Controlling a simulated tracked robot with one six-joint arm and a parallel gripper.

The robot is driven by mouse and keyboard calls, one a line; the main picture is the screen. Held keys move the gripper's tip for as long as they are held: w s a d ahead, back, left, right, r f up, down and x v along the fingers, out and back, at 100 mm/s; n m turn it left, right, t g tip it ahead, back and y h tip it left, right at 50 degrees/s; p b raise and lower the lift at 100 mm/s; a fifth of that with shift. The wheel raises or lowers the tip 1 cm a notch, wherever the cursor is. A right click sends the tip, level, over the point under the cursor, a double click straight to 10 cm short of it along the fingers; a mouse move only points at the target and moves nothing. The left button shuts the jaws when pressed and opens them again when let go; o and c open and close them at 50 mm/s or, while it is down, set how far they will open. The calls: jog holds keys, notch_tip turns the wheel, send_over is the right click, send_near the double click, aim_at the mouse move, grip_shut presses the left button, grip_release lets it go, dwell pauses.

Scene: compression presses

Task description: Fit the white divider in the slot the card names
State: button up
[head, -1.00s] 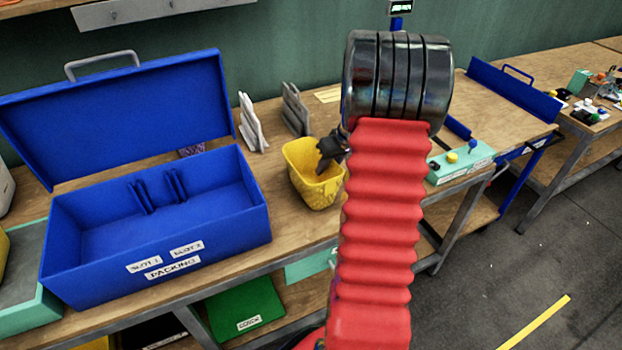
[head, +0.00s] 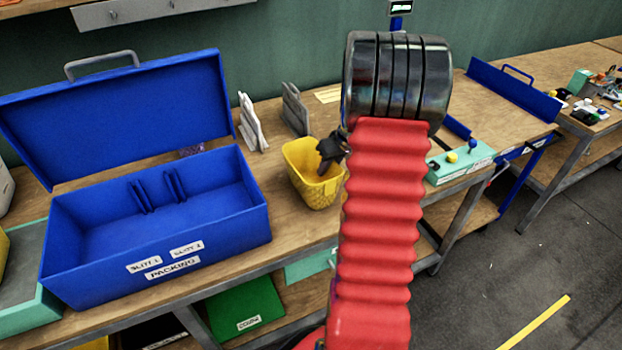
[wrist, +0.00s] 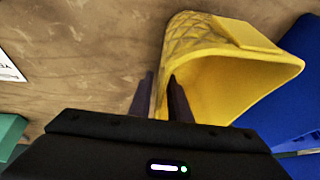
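A white divider (head: 252,122) stands upright at the back of the bench, right of the blue box. A greyer upright piece (head: 295,108) stands to its right. The open blue box (head: 240,222) carries labels for slot 1 (head: 145,264) and slot 2 (head: 187,249), with two pairs of upright ribs inside. No slot card is readable.
A white label (wrist: 8,68) is cut off at the wrist view's left edge. A teal panel with knobs (head: 462,163) stands at right. The box lid (head: 120,120) stands open. Bare bench lies between the box and the yellow bin.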

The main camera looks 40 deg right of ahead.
grip_shut()
dwell(0.4)
notch_tip(320, 180, up, 11)
jog(key=shift+f, duration=0.2)
dwell(0.3)
dwell(0.5)
